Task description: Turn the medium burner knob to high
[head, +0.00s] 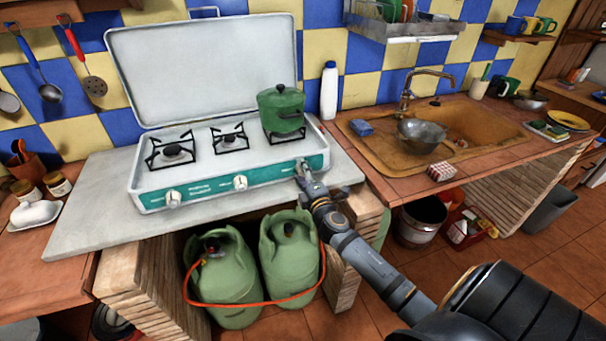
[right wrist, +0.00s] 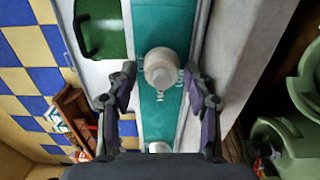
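A white camping stove (head: 150,197) with its lid up has a teal front strip with three white knobs. The left knob (head: 173,199) and middle knob (head: 240,183) are clear of my arms. My right gripper (head: 304,174) is at the right knob (head: 301,164), which it partly hides. In the right wrist view, my right gripper (right wrist: 160,82) is open, with one finger on each side of the right knob (right wrist: 161,67); contact is not clear. The middle knob (right wrist: 159,147) shows lower down. My left gripper is not in view.
A green lidded pot (head: 281,108) stands on the right burner; the left and middle burners are bare. A white bottle (head: 329,91) stands behind the stove's right side. Green gas bottles (head: 225,285) with an orange hose are below. A sink (head: 472,128) is at right.

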